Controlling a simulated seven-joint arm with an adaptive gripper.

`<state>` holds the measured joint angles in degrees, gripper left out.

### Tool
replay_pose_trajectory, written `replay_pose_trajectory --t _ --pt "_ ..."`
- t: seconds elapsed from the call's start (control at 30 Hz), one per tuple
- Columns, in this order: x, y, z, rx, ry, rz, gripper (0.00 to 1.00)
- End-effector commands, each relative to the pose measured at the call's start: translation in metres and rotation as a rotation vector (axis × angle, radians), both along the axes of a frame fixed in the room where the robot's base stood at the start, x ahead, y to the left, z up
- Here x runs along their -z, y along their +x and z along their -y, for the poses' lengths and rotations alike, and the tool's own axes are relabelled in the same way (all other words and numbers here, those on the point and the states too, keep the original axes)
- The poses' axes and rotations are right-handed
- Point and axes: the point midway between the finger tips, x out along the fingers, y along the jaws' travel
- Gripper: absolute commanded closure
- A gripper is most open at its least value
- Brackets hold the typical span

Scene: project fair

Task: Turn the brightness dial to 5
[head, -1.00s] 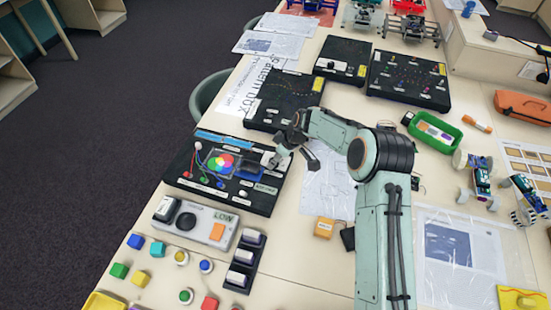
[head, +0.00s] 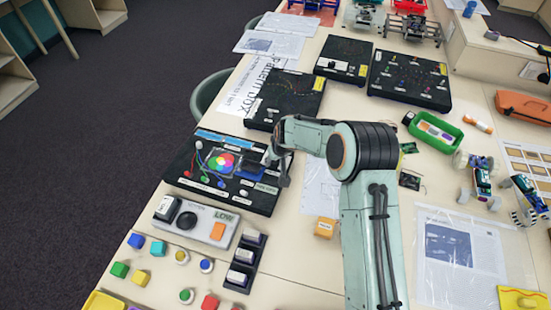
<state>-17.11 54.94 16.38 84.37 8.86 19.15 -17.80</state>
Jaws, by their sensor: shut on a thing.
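The black light-mixing board (head: 182,178) lies on the left side of the table, with a coloured wheel (head: 222,163), coloured wires and small labels. My gripper (head: 271,165) is low over the right end of this board, beside a blue block (head: 248,171). It is shut on a small part there, which I take to be the brightness dial. The fingers and wrist hide the dial, so its pointer and any numbers cannot be read.
A grey unit marked LOW (head: 195,222) and a dark rack with white blocks (head: 245,261) stand in front of the board. Another black board (head: 285,98) lies behind it. An orange block (head: 325,228) sits to the right, with papers around.

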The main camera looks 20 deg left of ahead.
Motion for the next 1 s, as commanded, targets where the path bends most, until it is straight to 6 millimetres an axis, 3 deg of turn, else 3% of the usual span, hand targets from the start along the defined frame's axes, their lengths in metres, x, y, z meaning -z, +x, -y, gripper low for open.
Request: replay_pose_trajectory --t 0.5,1.0 --pt "0.0015 -0.0019 -0.0026 0.449 -0.002 -0.002 1.00" --pt "0.0015 -0.0017 -0.0029 0.647 -0.001 -0.003 1.00"
